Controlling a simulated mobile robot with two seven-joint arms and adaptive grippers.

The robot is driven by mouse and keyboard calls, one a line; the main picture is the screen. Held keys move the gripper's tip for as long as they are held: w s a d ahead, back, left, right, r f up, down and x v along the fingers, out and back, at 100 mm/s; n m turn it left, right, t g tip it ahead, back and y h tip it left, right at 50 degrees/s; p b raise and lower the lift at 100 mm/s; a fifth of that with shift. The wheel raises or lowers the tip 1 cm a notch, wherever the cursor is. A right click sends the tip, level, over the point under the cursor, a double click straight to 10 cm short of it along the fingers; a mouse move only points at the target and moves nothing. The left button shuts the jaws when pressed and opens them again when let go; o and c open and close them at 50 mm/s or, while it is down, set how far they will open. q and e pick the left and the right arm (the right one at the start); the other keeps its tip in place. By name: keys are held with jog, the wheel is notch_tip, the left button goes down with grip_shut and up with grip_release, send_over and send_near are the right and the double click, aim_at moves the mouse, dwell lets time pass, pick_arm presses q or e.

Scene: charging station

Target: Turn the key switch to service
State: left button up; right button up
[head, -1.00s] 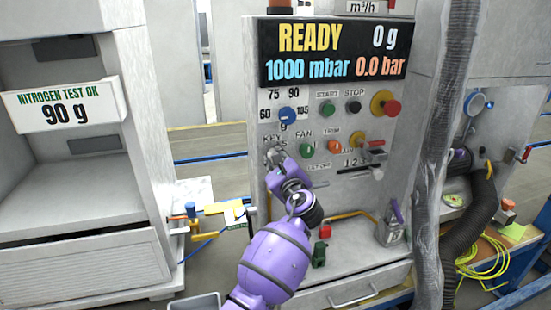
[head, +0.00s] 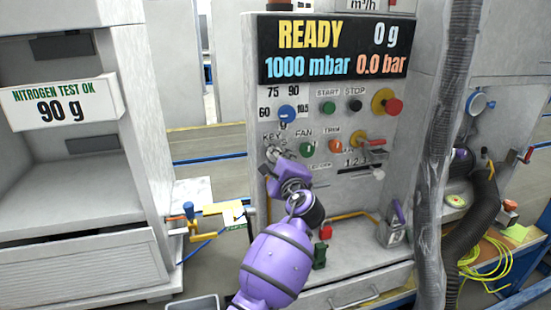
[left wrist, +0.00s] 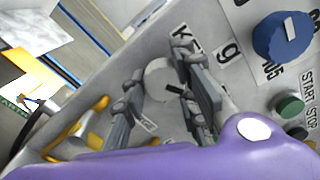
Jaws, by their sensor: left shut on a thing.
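The key switch is a pale round disc with a dark key slot or key (left wrist: 157,80) on the grey panel, seen between my fingers in the left wrist view. My left gripper (left wrist: 160,72) has a finger on either side of it, close to the panel face, and it is shut on the switch's key part. In the head view my left gripper (head: 273,155) is at the panel's left edge, just below the KEY label (head: 272,137), and hides most of the switch. The switch's exact position cannot be read. My right gripper is not in view.
A blue knob (head: 287,113) sits just above the gripper. A green FAN button (head: 307,149), an orange TRIM button (head: 335,146) and a red emergency stop (head: 393,106) are to the right. The display (head: 335,48) reads READY. A grey hose (head: 437,150) hangs further right.

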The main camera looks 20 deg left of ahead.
pick_arm(q)
jog(key=shift+s+a+f, duration=0.1)
jog(key=shift+a+f, duration=0.1)
jog(key=shift+f, duration=0.35)
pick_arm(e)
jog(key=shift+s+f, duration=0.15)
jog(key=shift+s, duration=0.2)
pick_arm(q)
jog(key=o, duration=1)
jog(key=shift+r, duration=0.15)
jog(key=shift+d+r, duration=0.1)
jog(key=shift+r, duration=0.15)
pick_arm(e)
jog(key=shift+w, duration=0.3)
